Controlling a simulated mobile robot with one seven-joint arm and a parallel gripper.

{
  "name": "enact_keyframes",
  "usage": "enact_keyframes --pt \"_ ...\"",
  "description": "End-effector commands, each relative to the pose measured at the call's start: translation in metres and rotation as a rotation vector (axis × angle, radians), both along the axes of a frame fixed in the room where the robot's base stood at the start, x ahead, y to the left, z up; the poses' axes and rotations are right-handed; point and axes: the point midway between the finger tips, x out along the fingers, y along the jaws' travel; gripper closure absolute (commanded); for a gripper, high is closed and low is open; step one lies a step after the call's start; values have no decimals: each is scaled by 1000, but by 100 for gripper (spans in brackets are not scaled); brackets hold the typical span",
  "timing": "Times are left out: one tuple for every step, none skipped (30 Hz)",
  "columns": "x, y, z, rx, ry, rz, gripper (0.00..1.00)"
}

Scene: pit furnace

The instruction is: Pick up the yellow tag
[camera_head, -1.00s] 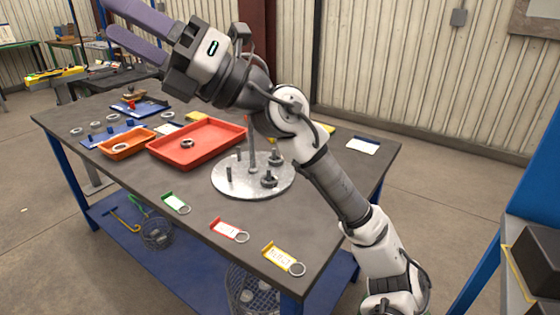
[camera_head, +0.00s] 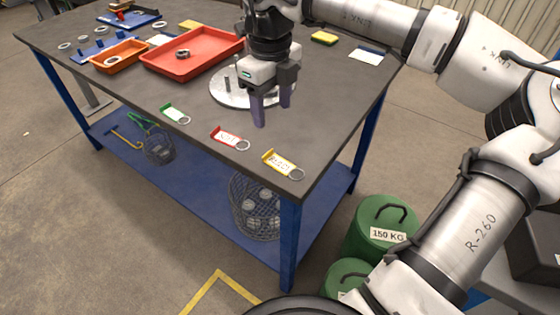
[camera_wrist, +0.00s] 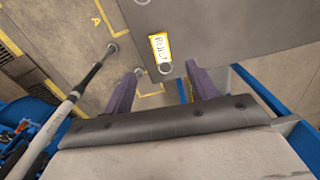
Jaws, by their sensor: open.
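The yellow tag (camera_head: 281,163) lies flat near the front right corner of the dark table (camera_head: 330,120). It has a white label and a metal ring at its right end. In the wrist view the yellow tag (camera_wrist: 160,45) shows just beyond the fingertips, between their lines, with its ring towards me. My gripper (camera_head: 273,112) points down over the table with its two purple fingers apart and empty. In the head view it appears behind the tag, in front of a round metal plate (camera_head: 228,88). The fingers of my gripper (camera_wrist: 162,73) also show in the wrist view.
A red tag (camera_head: 229,138) and a green tag (camera_head: 175,114) lie to the left along the front edge. A red tray (camera_head: 190,68) and an orange tray (camera_head: 117,68) stand farther back. Green weights (camera_head: 378,215) stand on the floor by the table's right leg.

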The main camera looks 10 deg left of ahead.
Motion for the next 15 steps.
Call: enact_keyframes --pt "-1 0 -10 0 3 1 42" --pt "-1 0 -16 2 4 2 42" --pt "-1 1 -24 2 4 2 42" --pt "-1 1 -30 2 4 2 42" --pt "-1 1 -36 4 5 3 42" --pt "-1 1 -44 4 5 4 42" --pt "-1 2 -49 4 4 4 42" --pt "-1 2 -54 5 4 3 42" --pt "0 2 -59 5 3 3 42" --pt "0 2 -63 4 4 3 42" --pt "0 2 -66 5 4 3 42" --pt "0 2 -69 6 3 3 42" --pt "0 3 -70 7 2 3 42" --pt "0 3 -71 6 1 3 42" --pt "0 3 -73 6 1 3 42"
